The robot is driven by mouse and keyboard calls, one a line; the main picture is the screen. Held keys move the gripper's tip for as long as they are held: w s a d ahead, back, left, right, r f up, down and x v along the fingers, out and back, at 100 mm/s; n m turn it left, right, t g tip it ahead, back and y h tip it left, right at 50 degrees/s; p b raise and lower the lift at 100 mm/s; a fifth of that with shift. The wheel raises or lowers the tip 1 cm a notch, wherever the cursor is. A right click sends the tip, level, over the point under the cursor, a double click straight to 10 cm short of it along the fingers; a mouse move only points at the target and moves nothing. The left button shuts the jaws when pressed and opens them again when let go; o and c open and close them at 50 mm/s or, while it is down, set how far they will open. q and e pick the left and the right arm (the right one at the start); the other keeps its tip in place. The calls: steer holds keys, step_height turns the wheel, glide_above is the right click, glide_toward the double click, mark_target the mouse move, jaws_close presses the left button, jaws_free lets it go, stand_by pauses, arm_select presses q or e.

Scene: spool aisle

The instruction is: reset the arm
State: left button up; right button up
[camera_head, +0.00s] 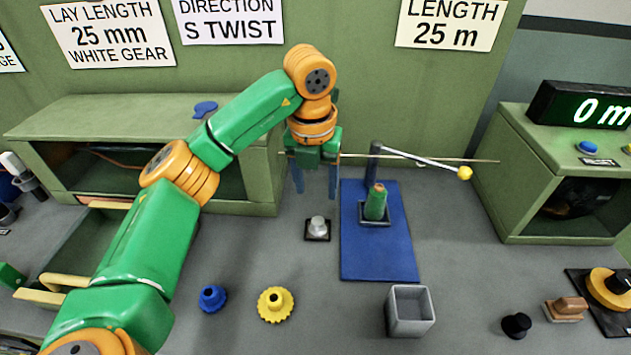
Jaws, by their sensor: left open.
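My left arm (150,230), green and orange, comes in from the lower left and reaches to the upper middle. My left gripper (315,182) points down with its two blue-grey fingers apart and nothing visible between them. It hangs above and behind a silver knob (318,227) on a small dark base, left of a blue mat (379,262). A thin horizontal rod (420,158) passes at the height of the gripper body; I cannot tell whether they touch. My right gripper is not in view.
A green cylinder (375,203) stands on the mat beside a lever with a yellow ball (464,173). Blue (212,298) and yellow gears (275,304), a grey open box (410,312) and a black knob (516,326) sit in front. A green cabinet with a display (585,104) stands right.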

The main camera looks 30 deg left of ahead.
arm_select(q)
steer(key=shift+s+r, duration=0.1)
steer(key=shift+r, duration=0.4)
